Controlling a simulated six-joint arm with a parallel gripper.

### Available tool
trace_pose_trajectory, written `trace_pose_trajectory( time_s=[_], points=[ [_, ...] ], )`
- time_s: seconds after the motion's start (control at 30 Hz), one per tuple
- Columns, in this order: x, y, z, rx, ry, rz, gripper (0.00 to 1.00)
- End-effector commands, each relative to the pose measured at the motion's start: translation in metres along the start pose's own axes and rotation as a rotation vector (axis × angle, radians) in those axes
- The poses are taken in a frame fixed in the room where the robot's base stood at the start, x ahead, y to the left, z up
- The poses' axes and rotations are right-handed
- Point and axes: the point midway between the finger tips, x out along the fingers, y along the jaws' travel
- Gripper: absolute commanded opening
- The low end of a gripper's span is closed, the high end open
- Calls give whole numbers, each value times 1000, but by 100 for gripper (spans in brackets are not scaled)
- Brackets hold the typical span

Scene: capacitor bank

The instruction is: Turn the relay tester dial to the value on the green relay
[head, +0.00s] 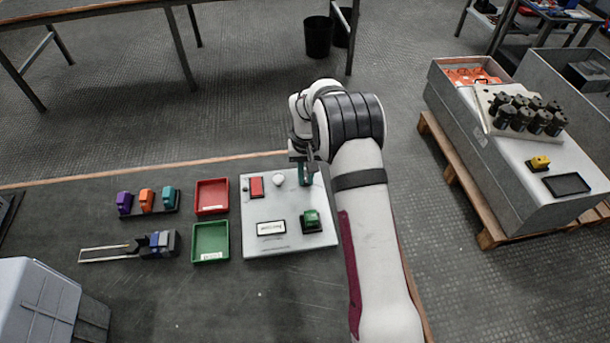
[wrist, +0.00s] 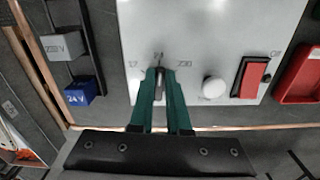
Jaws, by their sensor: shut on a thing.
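The relay tester is a light grey panel (head: 258,185) on the bench, and its upper part fills the middle of the wrist view (wrist: 215,35). The green relay (head: 312,220) sits in a black socket on the panel's right side; its value is too small to read. My gripper (head: 305,180) is at the panel's top right corner. In the wrist view, my gripper's green fingers (wrist: 160,75) are shut on the dial (wrist: 158,60), which they mostly hide. Labels like 12 and 230 flank it; one between is partly hidden, and OFF stands farther right.
A red rocker switch (head: 257,187) and a white round knob (head: 279,181) are beside the dial. Red (head: 212,181) and green (head: 196,243) trays stand left of the panel. The wrist view shows grey (wrist: 62,45) and blue (wrist: 79,94) relays on a rack beside the tester.

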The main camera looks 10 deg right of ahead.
Motion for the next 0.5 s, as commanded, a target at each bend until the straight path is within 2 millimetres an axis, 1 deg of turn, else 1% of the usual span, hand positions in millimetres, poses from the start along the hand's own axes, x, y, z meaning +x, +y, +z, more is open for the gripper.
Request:
trace_pose_trajectory(
  time_s=[0.2, 0.5],
  points=[
    [0, 1, 0, -67, -1, 0, 0],
    [0, 1, 0, -94, -1, 0, 0]
  ],
)
